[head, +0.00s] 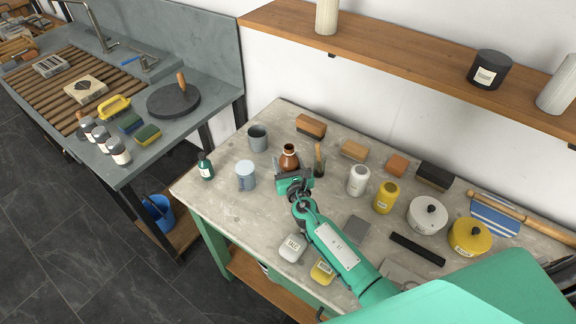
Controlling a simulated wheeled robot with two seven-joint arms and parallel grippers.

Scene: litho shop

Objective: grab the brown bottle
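The brown bottle (289,158) stands upright on the grey worktable, left of the middle of the head view. Its neck and shoulder show, and its lower part is hidden behind my gripper. My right gripper (294,180) is at the end of the green arm that comes in from the lower right. It is right in front of the bottle in the picture. The fingers are small and partly hidden, so I cannot tell whether they are open or shut, or whether they touch the bottle. My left gripper is not in view.
A grey cup (257,138), a light blue mug (245,176) and a dark green bottle (205,167) stand to the left.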

